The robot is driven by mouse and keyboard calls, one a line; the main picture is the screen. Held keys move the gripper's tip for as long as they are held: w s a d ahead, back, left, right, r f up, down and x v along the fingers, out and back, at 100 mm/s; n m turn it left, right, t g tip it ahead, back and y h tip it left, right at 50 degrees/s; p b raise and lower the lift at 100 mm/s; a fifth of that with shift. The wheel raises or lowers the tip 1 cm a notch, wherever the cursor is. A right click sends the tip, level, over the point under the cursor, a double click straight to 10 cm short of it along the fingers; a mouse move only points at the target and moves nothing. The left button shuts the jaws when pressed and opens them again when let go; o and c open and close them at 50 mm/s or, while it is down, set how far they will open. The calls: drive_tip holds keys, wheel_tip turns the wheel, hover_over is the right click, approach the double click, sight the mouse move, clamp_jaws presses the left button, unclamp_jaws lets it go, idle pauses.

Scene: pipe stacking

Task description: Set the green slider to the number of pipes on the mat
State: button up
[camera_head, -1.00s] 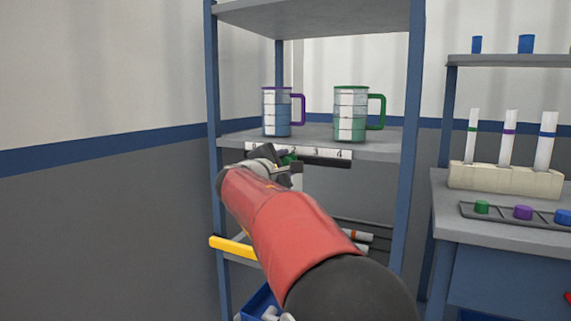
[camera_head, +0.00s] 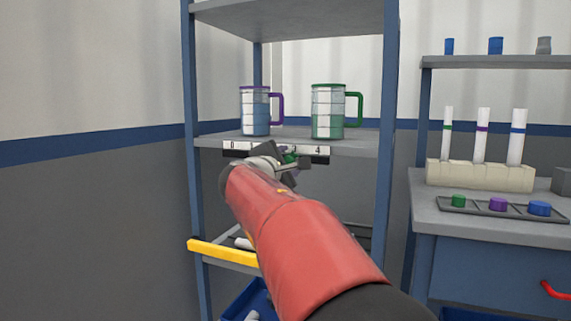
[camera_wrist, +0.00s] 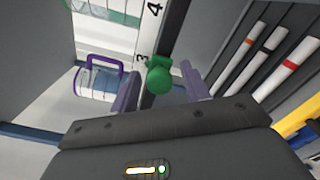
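The green slider knob (camera_wrist: 160,78) sits on a numbered strip at the shelf's front edge, beside the number 3 in the wrist view. In the head view the green knob (camera_head: 290,158) is partly covered by my gripper (camera_head: 283,168). The strip (camera_head: 233,147) shows 0 at its left and 4 at its right. In the wrist view the purple fingers of my gripper (camera_wrist: 160,88) stand apart on either side of the knob, with gaps visible.
A purple-handled mug (camera_head: 255,112) and a green-handled mug (camera_head: 328,112) stand on the shelf above the strip. A yellow bar (camera_head: 222,254) fronts the lower shelf. A blue bin (camera_head: 240,303) is below. A workbench (camera_head: 480,218) stands at the right.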

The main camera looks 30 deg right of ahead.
drive_tip(key=v, duration=0.7)
drive_tip(key=shift+s+a+b, duration=0.25)
drive_tip(key=shift+a+b, duration=0.1)
drive_tip(key=shift+s+f, duration=0.1)
drive_tip(key=s+a+f+m+g+y+p, duration=0.2)
drive_tip(key=s+a+f+m+y, duration=0.4)
drive_tip(key=s+f, duration=0.6)
drive_tip(key=s+a+f+m+g+y+p, duration=0.3)
drive_tip(key=s+a+f+m+y, duration=0.4)
drive_tip(key=s+f, duration=0.5)
drive_tip(key=shift+s+a+f+m+y+p, duration=0.35)
drive_tip(key=shift+s+a+y+p, duration=0.35)
drive_tip(key=shift+a, duration=0.5)
drive_tip(key=shift+s, duration=0.1)
idle(0.4)
